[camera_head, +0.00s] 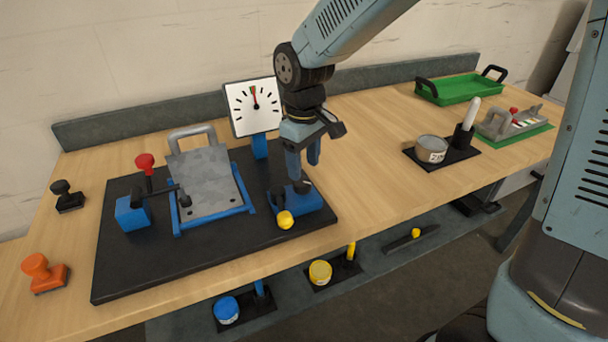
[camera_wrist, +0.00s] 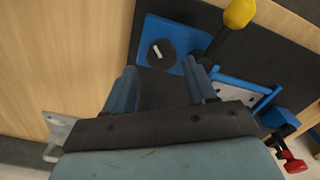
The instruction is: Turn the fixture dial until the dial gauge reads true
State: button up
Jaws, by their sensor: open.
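The fixture dial (camera_wrist: 161,54) is a round black knob with a white line, on a blue block (camera_head: 297,203) at the right of the base. My gripper (camera_head: 303,172) points down over this block with its fingers apart. In the wrist view, the dial shows between and just beyond the open fingertips (camera_wrist: 160,68). I cannot tell whether the fingers touch it.
A yellow-knobbed lever (camera_head: 285,220) is at the block's front. A grey plate (camera_head: 208,183) in a blue frame and a red-knobbed clamp (camera_head: 145,163) stand left on the base (camera_head: 200,257). Stamps lie further left. The bench right of the base is clear up to a tin (camera_head: 432,150).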

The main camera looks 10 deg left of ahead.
aim_at(306, 181)
notch_tip(306, 181, up, 9)
jog(key=shift+f, duration=0.2)
dwell(0.3)
jog(key=s+d+r+m+t, duration=0.1)
jog(key=d+r+m, duration=0.2)
jog(key=d, duration=0.6)
jog(key=s+d+r+m+t, duration=0.1)
jog(key=d+r+m+t, duration=0.15)
jog(key=d, duration=0.55)
jog(key=s+d+m+t, duration=0.2)
jog(key=s+d+m, duration=0.4)
jog(key=d, duration=0.7)
jog(key=s+r, duration=0.1)
jog(key=s, duration=0.1)
jog(key=shift+s+d, duration=0.25)
jog(key=shift+s, duration=0.15)
jog(key=shift+o, duration=0.2)
